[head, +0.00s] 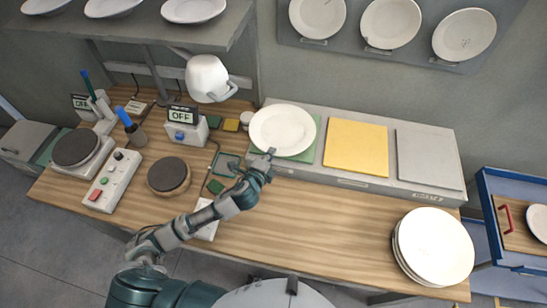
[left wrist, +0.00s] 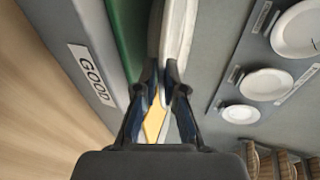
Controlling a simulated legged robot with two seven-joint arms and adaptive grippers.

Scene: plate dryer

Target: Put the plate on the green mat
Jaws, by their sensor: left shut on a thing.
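A white plate (head: 281,130) is over the green mat (head: 311,143) on the long grey box at the back of the bench, covering most of the mat. My left gripper (head: 270,157) is at the plate's front rim and is shut on it. In the left wrist view, the fingertips (left wrist: 163,80) close on the edge of the plate (left wrist: 182,30), with the green mat (left wrist: 127,30) alongside. I cannot tell whether the plate touches the mat. My right gripper is not in view.
A yellow mat (head: 356,147) and a grey mat (head: 429,159) lie right of the green one. A plate stack (head: 436,247) stands at the bench's right. Hot plates (head: 168,175), a switch box (head: 115,180) and an "OFF" device (head: 186,131) crowd the left. The front middle is clear.

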